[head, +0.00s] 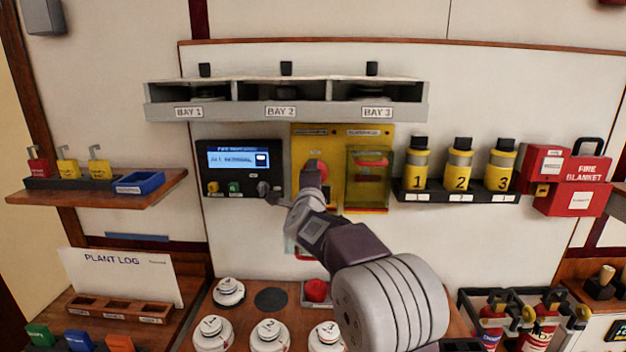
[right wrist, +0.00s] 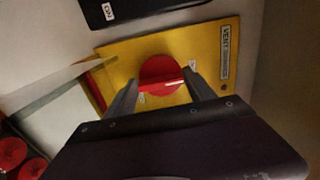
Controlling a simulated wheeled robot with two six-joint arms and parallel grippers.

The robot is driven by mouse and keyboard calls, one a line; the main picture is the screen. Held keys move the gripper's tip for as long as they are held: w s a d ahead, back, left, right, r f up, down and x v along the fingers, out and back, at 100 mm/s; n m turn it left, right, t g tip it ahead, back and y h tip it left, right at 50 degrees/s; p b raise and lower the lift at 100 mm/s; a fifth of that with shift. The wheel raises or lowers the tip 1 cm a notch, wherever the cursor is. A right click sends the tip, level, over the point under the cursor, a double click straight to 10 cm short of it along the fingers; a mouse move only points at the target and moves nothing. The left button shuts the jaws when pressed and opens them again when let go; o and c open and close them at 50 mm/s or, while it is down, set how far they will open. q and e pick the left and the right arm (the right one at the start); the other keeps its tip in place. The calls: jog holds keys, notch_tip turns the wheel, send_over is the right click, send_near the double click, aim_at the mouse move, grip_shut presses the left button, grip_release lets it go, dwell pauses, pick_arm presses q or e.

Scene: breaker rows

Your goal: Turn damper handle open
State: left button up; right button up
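The damper handle is a red round knob (right wrist: 161,76) with a raised bar, on a yellow plate (right wrist: 125,50) with a label that reads VENT. In the head view the handle (head: 316,165) is partly covered by my right gripper (head: 311,178). In the right wrist view the gripper's two fingers (right wrist: 163,92) stand apart, one on each side of the knob. I cannot tell whether they touch it. My left gripper is not in view.
A clear-covered yellow box (head: 368,195) stands right of the handle, and a display panel (head: 240,144) with knobs stands left. The bay shelf (head: 232,111) juts out above. Numbered yellow canisters (head: 459,172) and a red fire blanket box (head: 572,199) are at right.

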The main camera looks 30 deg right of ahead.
jog(key=o, duration=0.4)
